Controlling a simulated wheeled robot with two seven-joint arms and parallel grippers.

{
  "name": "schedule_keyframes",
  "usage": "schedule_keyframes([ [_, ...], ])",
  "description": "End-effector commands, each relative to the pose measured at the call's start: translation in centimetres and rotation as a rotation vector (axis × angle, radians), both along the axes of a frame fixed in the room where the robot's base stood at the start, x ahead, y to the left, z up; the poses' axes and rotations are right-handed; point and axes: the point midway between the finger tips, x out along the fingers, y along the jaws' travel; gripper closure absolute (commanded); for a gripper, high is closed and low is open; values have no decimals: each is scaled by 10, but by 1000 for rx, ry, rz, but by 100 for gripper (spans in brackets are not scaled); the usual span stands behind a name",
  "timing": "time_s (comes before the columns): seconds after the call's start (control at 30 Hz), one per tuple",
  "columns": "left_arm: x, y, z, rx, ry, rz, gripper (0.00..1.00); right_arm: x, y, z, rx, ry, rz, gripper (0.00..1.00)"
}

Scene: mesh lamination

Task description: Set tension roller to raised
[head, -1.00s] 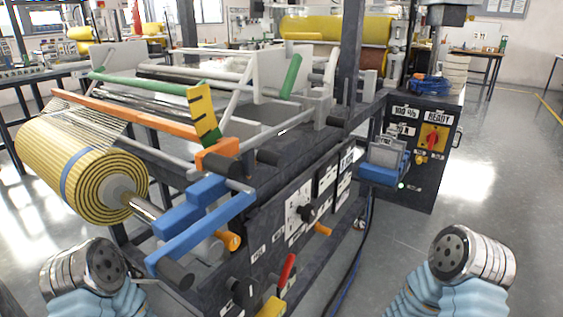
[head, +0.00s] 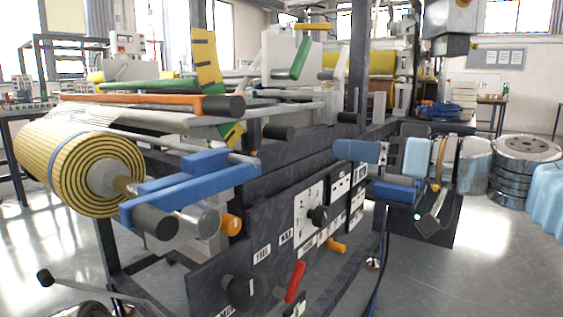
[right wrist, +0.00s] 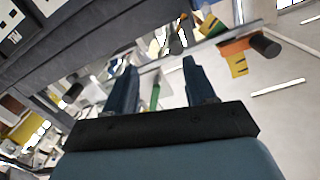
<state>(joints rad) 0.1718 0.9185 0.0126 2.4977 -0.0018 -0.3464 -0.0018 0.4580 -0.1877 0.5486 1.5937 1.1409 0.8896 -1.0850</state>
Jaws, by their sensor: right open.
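An orange bar (head: 150,99) with a black grip (head: 223,105) runs across the machine's front in the head view. I take it for the tension roller, but no label confirms this. A yellow ticked scale (head: 207,62) stands by its end. My right gripper (head: 342,150) points left, right of the black grip and apart from it. In the right wrist view its two fingers (right wrist: 160,65) are spread with nothing gripped. That view also shows an orange part (right wrist: 236,47) with a black grip (right wrist: 265,45), beyond the fingers at upper right. My left gripper is not in view.
A yellow mesh roll (head: 75,165) sits at left beside a blue arm (head: 190,185). A green bar (head: 150,85) lies behind the orange one. The dark front panel (head: 265,265) carries a red handle (head: 295,281) and black knobs. Open floor lies at lower right.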

Motion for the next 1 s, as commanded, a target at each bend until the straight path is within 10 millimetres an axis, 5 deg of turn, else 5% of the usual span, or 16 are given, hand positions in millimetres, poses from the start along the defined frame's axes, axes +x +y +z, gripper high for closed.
schedule_keyframes([
  [0.17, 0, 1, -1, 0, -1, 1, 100, -14, 13, 20, -7, -68, 32, 45],
  [0.7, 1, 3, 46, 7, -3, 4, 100, 51, 102, 24, -3, -60, 34, 45],
  [1.0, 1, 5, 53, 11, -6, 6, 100, 64, 119, 19, -6, -63, 29, 45],
])
